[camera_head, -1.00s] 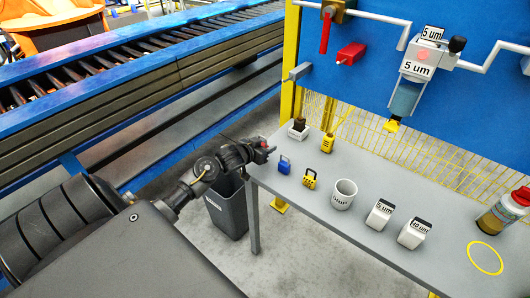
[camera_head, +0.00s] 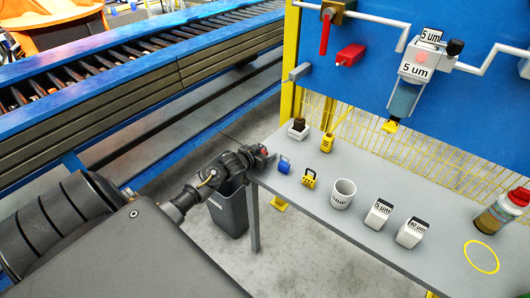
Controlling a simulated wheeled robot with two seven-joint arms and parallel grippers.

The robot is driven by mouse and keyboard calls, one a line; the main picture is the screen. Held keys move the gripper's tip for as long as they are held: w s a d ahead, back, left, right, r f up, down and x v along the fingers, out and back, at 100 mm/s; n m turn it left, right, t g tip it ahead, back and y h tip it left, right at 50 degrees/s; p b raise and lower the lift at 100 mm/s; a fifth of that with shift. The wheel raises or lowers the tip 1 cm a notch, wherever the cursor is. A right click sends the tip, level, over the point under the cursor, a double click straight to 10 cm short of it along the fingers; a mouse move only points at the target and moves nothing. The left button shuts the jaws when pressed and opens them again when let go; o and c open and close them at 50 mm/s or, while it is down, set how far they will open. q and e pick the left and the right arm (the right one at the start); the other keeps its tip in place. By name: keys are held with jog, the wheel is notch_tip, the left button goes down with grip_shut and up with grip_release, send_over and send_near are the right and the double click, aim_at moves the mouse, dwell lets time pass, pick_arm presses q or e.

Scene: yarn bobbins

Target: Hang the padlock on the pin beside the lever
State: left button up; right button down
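A blue padlock (camera_head: 284,166) stands at the left end of the grey table, and a yellow padlock with a black shackle (camera_head: 309,180) stands to its right. On the blue panel a red lever (camera_head: 326,33) hangs below a brass valve. A red piece (camera_head: 350,55) sticks out beside it, and a grey pin-like bar (camera_head: 299,72) juts out lower left. My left gripper (camera_head: 266,155) is at the table's left edge, just left of the blue padlock and apart from it. Its fingers are too small to tell whether they are open. My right gripper is not in view.
A dark bin (camera_head: 229,209) stands below my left arm. A conveyor (camera_head: 120,85) runs behind.

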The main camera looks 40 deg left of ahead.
pick_arm(q)
jog(key=shift+o, duration=0.9)
jog(key=shift+f, duration=0.1)
jog(key=shift+s+b, duration=0.15)
jog(key=shift+b, duration=0.4)
jog(key=v, duration=1)
jog(key=shift+s+a+b, duration=0.2)
jog(key=shift+s+b, duration=0.15)
